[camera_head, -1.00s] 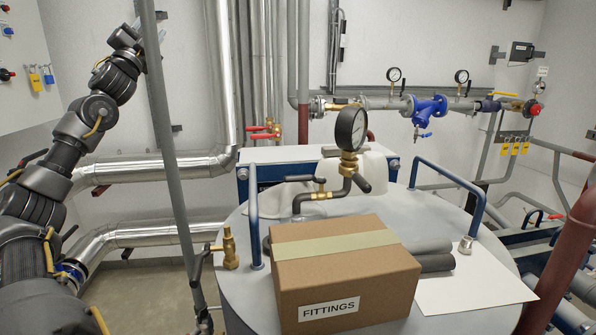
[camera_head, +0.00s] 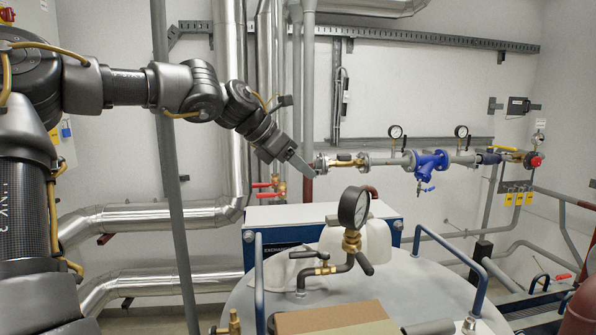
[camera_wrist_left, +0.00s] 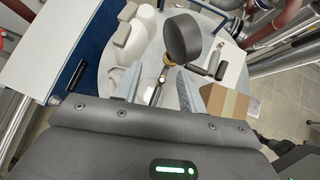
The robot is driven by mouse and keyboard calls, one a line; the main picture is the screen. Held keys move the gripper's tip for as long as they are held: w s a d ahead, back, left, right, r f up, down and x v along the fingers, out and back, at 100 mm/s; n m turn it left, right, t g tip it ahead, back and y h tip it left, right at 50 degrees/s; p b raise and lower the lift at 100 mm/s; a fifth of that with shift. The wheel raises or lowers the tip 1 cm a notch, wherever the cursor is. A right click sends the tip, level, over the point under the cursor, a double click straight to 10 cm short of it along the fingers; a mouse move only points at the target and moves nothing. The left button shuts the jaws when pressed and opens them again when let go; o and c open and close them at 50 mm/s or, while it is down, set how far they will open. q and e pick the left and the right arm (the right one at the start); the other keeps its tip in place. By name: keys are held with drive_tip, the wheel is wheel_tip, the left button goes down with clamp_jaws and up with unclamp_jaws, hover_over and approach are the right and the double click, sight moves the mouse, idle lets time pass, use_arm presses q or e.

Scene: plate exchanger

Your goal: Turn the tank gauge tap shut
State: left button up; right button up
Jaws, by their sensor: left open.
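The tank gauge (camera_head: 353,207) has a black round body and stands on a brass fitting above the grey tank (camera_head: 400,290). Below and left of it is a brass tap (camera_head: 325,270) on a short dark pipe. Its black lever (camera_head: 305,254) points left, roughly along the pipe. My left gripper (camera_head: 300,165) is open and empty, in the air above and left of the gauge, pointing down to the right. In the left wrist view, the gauge (camera_wrist_left: 183,40) shows beyond the spread fingers (camera_wrist_left: 158,88), with brass parts below it. My right gripper is out of view.
A cardboard box (camera_head: 335,318) lies on the tank's front. Blue rails (camera_head: 450,250) rise at the tank's sides. A white container (camera_head: 365,240) stands behind the gauge.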

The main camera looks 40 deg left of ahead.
sight(299, 252)
use_arm(q)
drive_tip(key=shift+s+a+f+m+g+p, duration=1.05)
drive_tip(key=shift+s+f+g, duration=1.35)
drive_tip(key=shift+f, duration=2.7)
drive_tip(key=shift+y, duration=0.4)
drive_tip(key=p+x, duration=0.1)
drive_tip(key=x, duration=0.3)
drive_tip(key=p+x, duration=0.2)
drive_tip(key=x, duration=0.2)
drive_tip(key=shift+w+f, duration=0.15)
drive_tip(key=shift+w, duration=0.15)
drive_tip(key=shift+w+d+f+p, duration=0.1)
drive_tip(key=shift+d+f+p, duration=0.1)
drive_tip(key=shift+f+p, duration=0.35)
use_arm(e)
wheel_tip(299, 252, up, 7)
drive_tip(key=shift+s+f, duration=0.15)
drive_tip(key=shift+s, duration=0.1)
use_arm(q)
drive_tip(key=shift+f, duration=0.1)
drive_tip(key=shift+c, duration=0.3)
clamp_jaws()
